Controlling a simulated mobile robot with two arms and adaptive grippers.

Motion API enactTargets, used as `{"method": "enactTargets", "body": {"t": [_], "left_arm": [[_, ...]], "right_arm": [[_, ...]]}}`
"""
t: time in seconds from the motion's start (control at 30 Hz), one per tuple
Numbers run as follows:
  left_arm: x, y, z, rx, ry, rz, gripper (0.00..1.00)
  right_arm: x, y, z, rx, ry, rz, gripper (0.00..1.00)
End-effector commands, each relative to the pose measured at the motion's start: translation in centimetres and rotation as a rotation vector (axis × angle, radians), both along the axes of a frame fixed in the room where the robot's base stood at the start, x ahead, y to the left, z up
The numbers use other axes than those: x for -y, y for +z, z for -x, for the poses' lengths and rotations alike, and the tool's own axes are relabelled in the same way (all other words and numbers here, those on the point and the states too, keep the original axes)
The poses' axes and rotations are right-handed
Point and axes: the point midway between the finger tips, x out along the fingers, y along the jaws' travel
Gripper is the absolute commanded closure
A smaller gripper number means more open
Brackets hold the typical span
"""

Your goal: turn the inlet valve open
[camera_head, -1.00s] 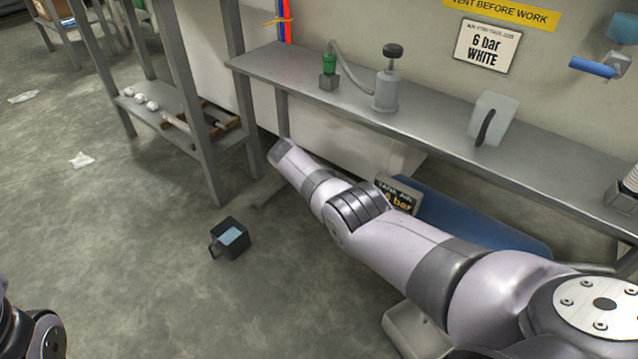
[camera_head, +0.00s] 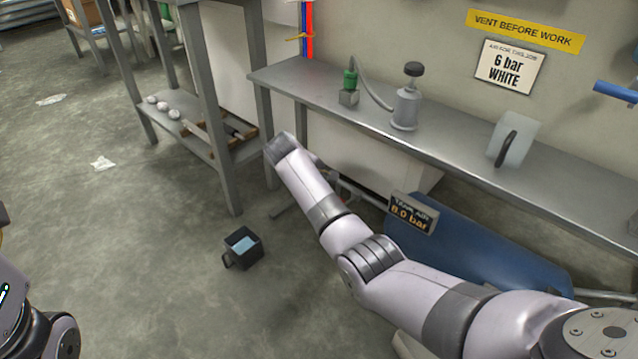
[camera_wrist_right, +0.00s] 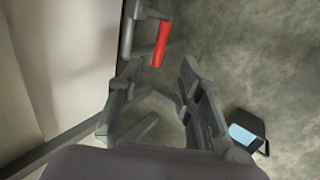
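A red valve lever (camera_wrist_right: 162,43) shows in the right wrist view, beside a grey pipe fitting (camera_wrist_right: 128,30) near the top. I take it to be the inlet valve; the frames do not label it. My right gripper (camera_wrist_right: 157,78) is open and empty, with the lever just beyond its fingertips and apart from them. In the head view my right arm reaches in from the right, below the bench, and its gripper cannot be made out clearly; the lever is not seen there.
A steel bench (camera_head: 440,150) runs along the wall. A blue tank (camera_head: 490,245) with an 8.0 bar sign (camera_head: 412,212) lies under it. A dark container with blue contents (camera_head: 242,248) stands on open floor, also in the wrist view (camera_wrist_right: 246,132). A grey shelf rack (camera_head: 215,120) stands left.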

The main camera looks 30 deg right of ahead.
Motion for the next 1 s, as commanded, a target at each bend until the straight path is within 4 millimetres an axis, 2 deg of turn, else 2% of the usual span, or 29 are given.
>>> {"method": "enactTargets", "body": {"t": [0.2,0.77,0.87,1.0], "left_arm": [[0.0,0.0,0.0,0.000,0.000,0.000,0.75],[0.0,0.0,0.0,-0.001,0.000,0.000,0.75],[0.0,0.0,-0.1,-0.009,0.000,0.001,0.75],[-0.1,-0.1,-0.5,-0.036,-0.001,0.002,0.75]], "right_arm": [[-1.1,1.9,0.4,0.000,0.001,0.002,0.67],[-1.3,2.1,0.4,0.003,0.003,0.001,0.67],[-1.7,2.0,-0.2,0.054,0.030,-0.009,0.67],[-3.5,2.2,-2.4,0.258,0.136,-0.052,0.67]]}}
